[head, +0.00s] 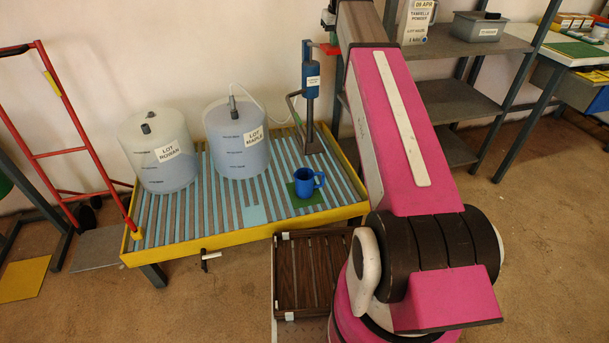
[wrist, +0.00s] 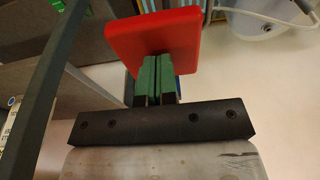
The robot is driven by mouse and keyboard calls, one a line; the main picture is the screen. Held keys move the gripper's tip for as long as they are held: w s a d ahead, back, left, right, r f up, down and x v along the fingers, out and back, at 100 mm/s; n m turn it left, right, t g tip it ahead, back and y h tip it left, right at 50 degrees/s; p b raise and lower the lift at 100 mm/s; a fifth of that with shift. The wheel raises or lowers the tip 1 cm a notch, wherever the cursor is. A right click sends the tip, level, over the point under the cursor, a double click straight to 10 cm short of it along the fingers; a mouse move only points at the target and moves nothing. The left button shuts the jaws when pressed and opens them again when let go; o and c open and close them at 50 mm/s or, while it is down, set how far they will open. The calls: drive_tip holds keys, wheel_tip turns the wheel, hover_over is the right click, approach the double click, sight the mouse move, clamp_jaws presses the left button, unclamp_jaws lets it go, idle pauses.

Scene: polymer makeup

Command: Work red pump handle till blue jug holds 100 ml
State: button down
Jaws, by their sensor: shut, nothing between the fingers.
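The blue jug (head: 303,187) stands upright on a green square (head: 314,199) on the slatted bench; its contents cannot be made out. The blue pump (head: 311,78) stands behind it, with a bent grey spout pipe hanging down near the jug. The red pump handle (head: 330,48) shows at the pump's top right, partly hidden by my arm. In the wrist view the red handle (wrist: 150,42) is a flat plate just ahead of my gripper (wrist: 155,62). My green fingers are shut together and empty, their tips overlapping the plate's lower edge in the picture; contact cannot be told.
Two translucent drums, labelled Lot Rowan (head: 158,150) and Lot Maple (head: 236,140), stand on the yellow-edged bench (head: 240,232). A thin hose runs from the Maple drum towards the pump. Grey shelves (head: 460,100) stand right of my arm. A red trolley frame (head: 80,125) is at left.

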wheel_tip(320, 180, down, 11)
drive_tip(key=shift+f, duration=0.15)
idle(2.1)
drive_tip(key=shift+r, duration=6.5)
